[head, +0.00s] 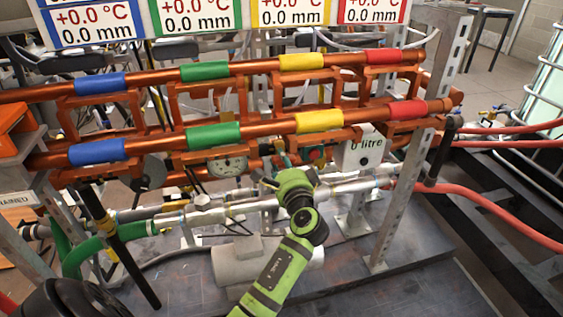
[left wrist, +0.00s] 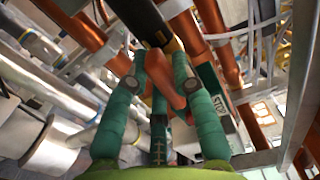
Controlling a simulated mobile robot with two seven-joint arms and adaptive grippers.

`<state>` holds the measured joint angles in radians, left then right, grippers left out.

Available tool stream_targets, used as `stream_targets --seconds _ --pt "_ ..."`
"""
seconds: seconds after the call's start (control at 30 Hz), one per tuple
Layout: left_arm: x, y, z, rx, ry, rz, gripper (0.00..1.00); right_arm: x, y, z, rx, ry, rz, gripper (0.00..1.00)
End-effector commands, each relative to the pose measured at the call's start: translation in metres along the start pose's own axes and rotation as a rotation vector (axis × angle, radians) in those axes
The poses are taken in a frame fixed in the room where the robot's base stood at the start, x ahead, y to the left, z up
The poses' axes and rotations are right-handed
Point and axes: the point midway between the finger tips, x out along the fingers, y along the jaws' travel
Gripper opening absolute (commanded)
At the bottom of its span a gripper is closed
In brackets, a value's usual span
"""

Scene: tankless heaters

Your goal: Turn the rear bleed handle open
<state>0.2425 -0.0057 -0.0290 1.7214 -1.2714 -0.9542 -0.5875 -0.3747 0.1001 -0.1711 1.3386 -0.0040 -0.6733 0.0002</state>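The fingers are mostly hidden there behind the wrist. My right gripper is not in view.
Copper pipes with blue, green, yellow and red bands (head: 212,135) run across above the wrist. A round gauge (head: 228,165) and a white "6 litre" box (head: 363,152) hang below them. A metal post (head: 405,195) stands to the right. The slate-coloured base (head: 385,295) is clear at front right.

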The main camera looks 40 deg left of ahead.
Motion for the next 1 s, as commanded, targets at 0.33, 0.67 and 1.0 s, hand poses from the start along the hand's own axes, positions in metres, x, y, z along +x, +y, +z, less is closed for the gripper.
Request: stream_targets --seconds 0.33,0.67,1.0 --pt "-0.001 0.001 -0.001 0.002 0.001 0.003 0.48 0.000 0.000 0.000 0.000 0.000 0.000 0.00" --pt "-0.036 0.003 -0.001 0.003 0.003 0.005 0.48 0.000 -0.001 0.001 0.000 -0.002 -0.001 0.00" --pt "-0.103 0.002 -0.001 0.002 0.003 0.006 0.48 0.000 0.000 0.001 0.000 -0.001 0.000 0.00"
